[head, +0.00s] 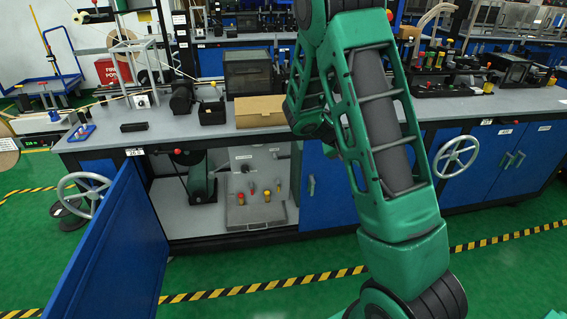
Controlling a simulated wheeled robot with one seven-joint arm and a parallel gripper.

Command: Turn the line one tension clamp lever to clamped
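I cannot tell for sure which part is the line one tension clamp lever. Inside the open cabinet, a dark green wheel-like unit (197,176) stands at the left, with a short dark rod ending in a red knob (178,151) beside it. A grey panel (245,160) at the back of the cabinet carries small fittings, and a red-topped piece (240,198) and a yellow-topped piece (266,196) stand low in front. Lettering is too small to read. My green arm crosses the picture right of the opening. My gripper's fingertips are not visible.
A blue cabinet door (120,250) swings out at the left front. A handwheel (84,192) is left of it, another (455,157) on the right bench front. A cardboard box (259,111) lies on the bench top (160,125). Green floor with striped tape (270,284) is clear in front.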

